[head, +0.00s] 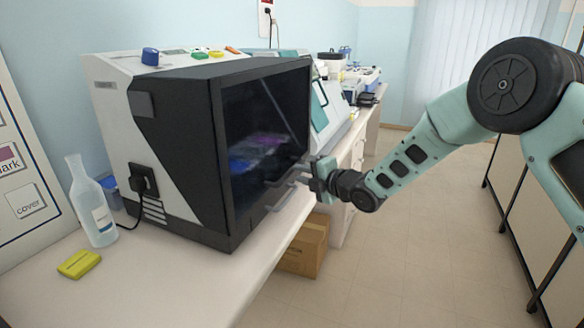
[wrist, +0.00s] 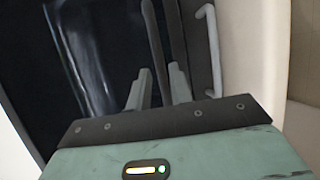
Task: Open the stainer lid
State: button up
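The stainer (head: 165,150) is a large black and white box on the bench. Its dark glossy lid (head: 265,140) appears closed, with colored reflections on it. A light grey handle (head: 283,200) shows low on the lid's front; a pale bar that looks like this handle is at the upper right in the wrist view (wrist: 213,50). My gripper (head: 302,176) is close in front of the lid's lower right part.
A clear bottle (head: 96,205) and a yellow block (head: 79,264) stand left of the stainer on the white bench (head: 190,285). Other equipment (head: 335,105) stands behind it. A cardboard box (head: 304,248) is on the floor below. The floor at right is clear.

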aim_at(293, 172)
jog(key=shift+p+x, duration=0.4)
jog(key=shift+x, duration=2)
